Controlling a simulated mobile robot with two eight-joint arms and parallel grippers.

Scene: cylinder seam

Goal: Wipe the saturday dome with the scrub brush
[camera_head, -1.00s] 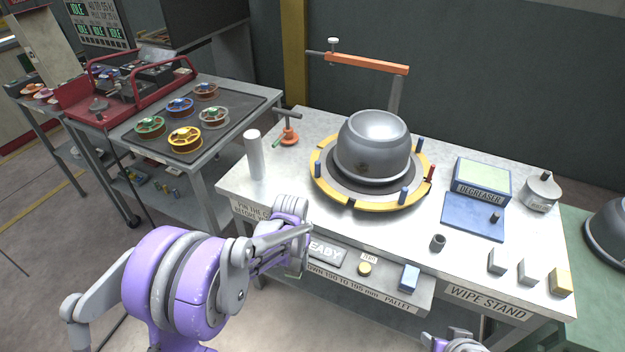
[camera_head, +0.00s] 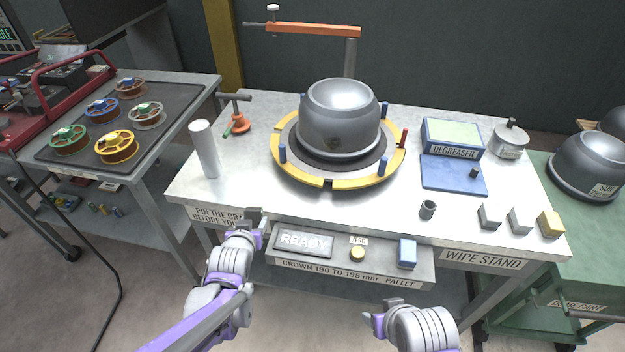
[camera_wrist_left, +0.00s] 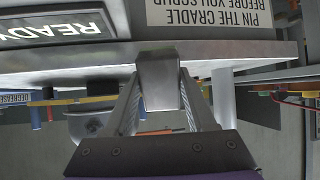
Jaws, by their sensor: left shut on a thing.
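A grey metal dome (camera_head: 339,112) sits in a round cradle with a yellow ring (camera_head: 331,182) on the wipe stand (camera_head: 240,172). A dark mark shows on its front; I cannot read a name there. My left gripper (camera_head: 256,217) is at the stand's front edge, left of the READY panel, well short of the dome. In the left wrist view it is shut on a small grey piece (camera_wrist_left: 160,80), which I cannot identify. I cannot pick out a scrub brush for certain. My right gripper (camera_head: 380,312) is low in front of the stand; its jaw state is unclear.
An orange-based T-handled tool (camera_head: 238,122) and a pale upright cylinder (camera_head: 205,150) stand left of the cradle. An orange clamp arm (camera_head: 312,29) is behind. A degreaser box (camera_head: 452,140), small blocks (camera_head: 520,221) and another dome (camera_head: 590,165) are to the right.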

